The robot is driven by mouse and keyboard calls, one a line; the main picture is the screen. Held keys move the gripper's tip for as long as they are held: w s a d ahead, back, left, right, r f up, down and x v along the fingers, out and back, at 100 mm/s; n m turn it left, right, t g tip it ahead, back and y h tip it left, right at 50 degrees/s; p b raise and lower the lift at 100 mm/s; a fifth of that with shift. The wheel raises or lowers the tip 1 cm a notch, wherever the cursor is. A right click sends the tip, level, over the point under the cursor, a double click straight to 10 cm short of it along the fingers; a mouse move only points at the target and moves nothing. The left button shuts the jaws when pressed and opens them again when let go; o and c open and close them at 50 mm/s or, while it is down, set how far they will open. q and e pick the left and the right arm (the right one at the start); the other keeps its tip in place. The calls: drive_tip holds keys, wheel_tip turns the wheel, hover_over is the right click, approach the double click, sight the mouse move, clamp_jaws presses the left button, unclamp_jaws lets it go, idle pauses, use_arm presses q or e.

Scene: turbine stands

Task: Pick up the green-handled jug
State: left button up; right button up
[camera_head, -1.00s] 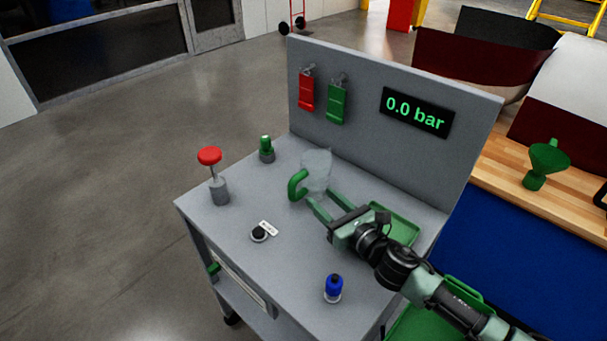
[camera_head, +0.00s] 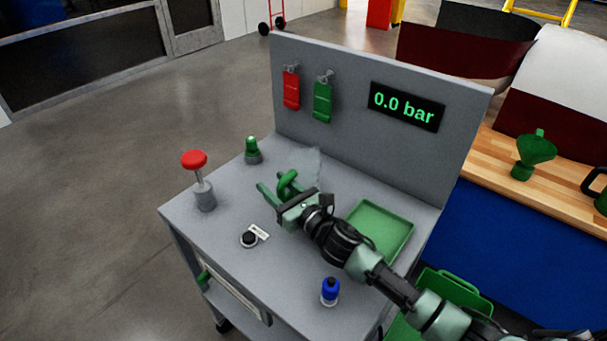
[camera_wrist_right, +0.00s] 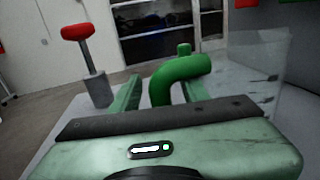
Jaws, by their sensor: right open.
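The jug (camera_head: 312,163) is clear with a green handle (camera_head: 287,181) and stands on the grey stand near its back panel. In the head view its body is faint and partly hidden by my right gripper (camera_head: 269,184). My right gripper is open, with its two green fingers reaching around the handle. In the right wrist view the green handle (camera_wrist_right: 175,77) curves up between the fingers (camera_wrist_right: 160,92), nearer the right one, and the clear body (camera_wrist_right: 262,80) is to the right. I cannot tell whether a finger touches the handle. My left gripper is not in view.
A red-topped plunger (camera_head: 195,160) and a green indicator (camera_head: 252,150) stand at the left. A black button (camera_head: 249,239) and a blue-topped bottle (camera_head: 330,291) are in front. A green tray (camera_head: 393,225) lies to the right. Red (camera_head: 291,90) and green (camera_head: 322,102) tags hang on the panel.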

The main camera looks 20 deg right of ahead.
drive_tip(key=shift+w+a+f, duration=0.1)
drive_tip(key=shift+w+a, duration=0.1)
drive_tip(key=shift+w, duration=0.25)
clamp_jaws()
idle(1.1)
